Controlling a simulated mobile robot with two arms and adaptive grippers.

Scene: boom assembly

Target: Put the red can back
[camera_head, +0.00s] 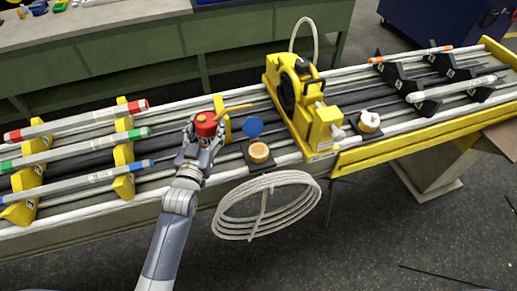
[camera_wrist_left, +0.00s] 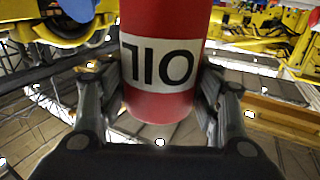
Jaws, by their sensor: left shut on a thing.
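The red can (camera_head: 206,124) has a yellow-orange spout that points right in the head view. In the left wrist view the red can (camera_wrist_left: 160,95) fills the middle, with a white label that reads OIL upside down. My left gripper (camera_head: 197,140) is shut on the can, with a finger on each side of it in the left wrist view (camera_wrist_left: 160,110). In the head view the can is over the rails, left of the yellow machine (camera_head: 310,105). Whether its base touches anything is hidden. My right gripper is not in view.
A pot with orange contents (camera_head: 259,152) and a blue round lid (camera_head: 253,127) are right of the can. A coiled white hose (camera_head: 265,207) hangs at the front. Red, green and blue-ended bars rest on yellow supports (camera_head: 123,150) at left. A green bench (camera_head: 130,55) stands behind.

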